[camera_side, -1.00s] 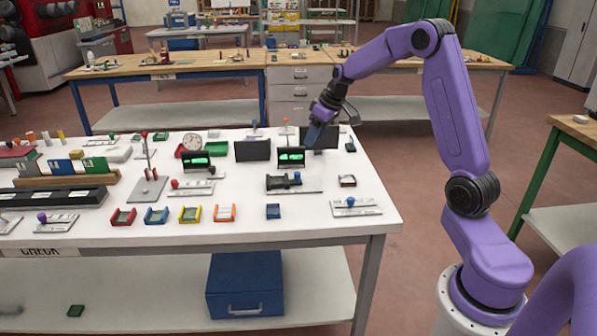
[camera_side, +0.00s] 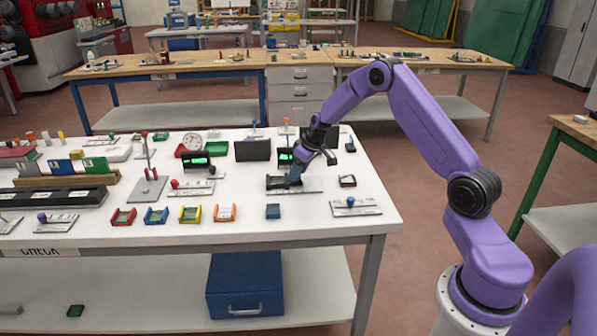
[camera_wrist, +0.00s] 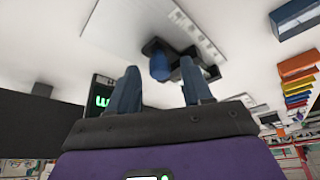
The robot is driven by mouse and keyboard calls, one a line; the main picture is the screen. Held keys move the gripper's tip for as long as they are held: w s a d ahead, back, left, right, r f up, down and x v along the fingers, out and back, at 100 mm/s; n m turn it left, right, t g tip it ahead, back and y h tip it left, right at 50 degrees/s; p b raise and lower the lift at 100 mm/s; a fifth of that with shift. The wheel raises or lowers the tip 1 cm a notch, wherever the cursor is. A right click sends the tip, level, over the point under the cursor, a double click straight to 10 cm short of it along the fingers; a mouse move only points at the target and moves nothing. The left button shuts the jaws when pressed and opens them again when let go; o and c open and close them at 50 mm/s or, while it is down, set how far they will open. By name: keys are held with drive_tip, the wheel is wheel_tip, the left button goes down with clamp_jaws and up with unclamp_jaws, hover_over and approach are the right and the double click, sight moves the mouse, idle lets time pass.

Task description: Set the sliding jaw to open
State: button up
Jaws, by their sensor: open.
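The sliding-jaw device sits on the white table, a pale base plate (camera_side: 313,184) carrying a black jaw block (camera_side: 275,183). In the wrist view its plate (camera_wrist: 198,28) runs diagonally, with black jaw parts and a short blue cylinder (camera_wrist: 160,66) on it. My gripper (camera_side: 295,180) is over the device at its middle and hides part of it in the side view. In the wrist view my gripper (camera_wrist: 160,88) is open, and the blue cylinder shows between the fingertip directions. I cannot tell whether a finger touches the device, or the jaw's exact setting.
A display with green digits (camera_side: 196,159) and a dark panel (camera_side: 252,150) stand behind to the left. A small dark box (camera_side: 347,181) and a plate with a blue knob (camera_side: 355,206) lie to the right. Coloured trays, including an orange one (camera_side: 225,212), line the front.

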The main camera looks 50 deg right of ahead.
drive_tip(key=shift+w+f, duration=0.1)
drive_tip(key=shift+f, duration=0.15)
clamp_jaws()
drive_tip(key=shift+s+d, duration=1.8)
drive_tip(key=shift+s, duration=0.05)
unclamp_jaws()
drive_tip(key=shift+r, duration=0.1)
